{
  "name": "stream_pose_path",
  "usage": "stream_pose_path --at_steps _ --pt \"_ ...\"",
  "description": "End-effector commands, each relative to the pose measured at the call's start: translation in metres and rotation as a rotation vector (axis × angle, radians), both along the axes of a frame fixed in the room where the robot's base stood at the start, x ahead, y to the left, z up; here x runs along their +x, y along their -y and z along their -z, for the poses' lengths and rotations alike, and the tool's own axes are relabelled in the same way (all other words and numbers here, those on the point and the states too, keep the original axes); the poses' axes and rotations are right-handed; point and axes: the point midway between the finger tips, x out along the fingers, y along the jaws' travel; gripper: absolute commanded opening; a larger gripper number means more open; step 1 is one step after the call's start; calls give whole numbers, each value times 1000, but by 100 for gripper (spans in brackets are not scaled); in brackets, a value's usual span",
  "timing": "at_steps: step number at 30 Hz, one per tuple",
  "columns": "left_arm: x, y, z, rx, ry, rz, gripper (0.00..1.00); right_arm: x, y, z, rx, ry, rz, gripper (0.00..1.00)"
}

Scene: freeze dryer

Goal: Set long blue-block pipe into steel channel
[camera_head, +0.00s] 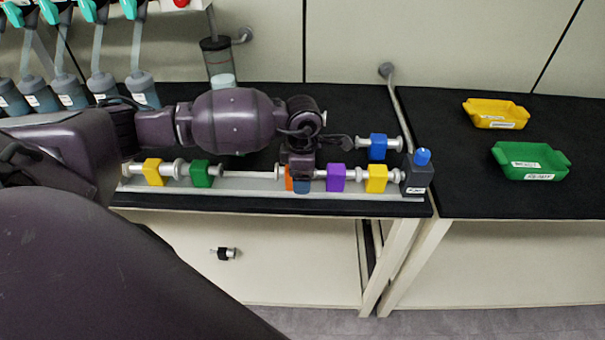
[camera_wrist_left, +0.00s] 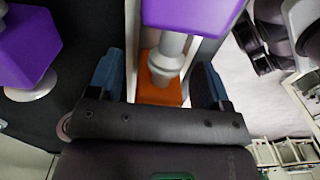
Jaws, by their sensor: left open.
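A pipe with a blue block (camera_head: 378,147) lies on the black bench top behind the right end of the steel channel (camera_head: 250,184). Whether it is the long one I cannot tell. Pipes with yellow (camera_head: 152,171), green (camera_head: 202,174), orange (camera_head: 289,181), purple (camera_head: 336,178) and yellow (camera_head: 376,179) blocks sit along the channel. My left gripper (camera_head: 300,184) is low over the channel at the orange block. In the left wrist view its blue fingers (camera_wrist_left: 160,85) are apart, around the orange block (camera_wrist_left: 160,92) and white pipe fitting. Contact is unclear. My right gripper is not in view.
A dark end block with a blue knob (camera_head: 417,173) closes the channel's right end. Yellow (camera_head: 497,113) and green (camera_head: 531,161) trays stand on the right bench. Another purple block (camera_wrist_left: 28,48) lies beside the channel in the wrist view. Bottles (camera_head: 70,94) stand back left.

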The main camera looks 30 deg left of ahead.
Motion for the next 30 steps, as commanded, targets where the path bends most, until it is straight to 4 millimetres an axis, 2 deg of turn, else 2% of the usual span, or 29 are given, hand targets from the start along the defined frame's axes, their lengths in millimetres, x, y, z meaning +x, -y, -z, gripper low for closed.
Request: stream_pose_path --at_steps 5,12,18,24,30 --pt "1 0 -23 1 5 0 72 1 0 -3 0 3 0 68" --pt "1 -1 -68 1 5 0 72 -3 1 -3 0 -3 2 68" --pt "1 0 -94 0 4 1 72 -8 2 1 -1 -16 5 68" --pt "0 0 -105 0 1 0 72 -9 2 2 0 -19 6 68" --pt "0 0 -106 0 1 0 72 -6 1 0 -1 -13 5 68"
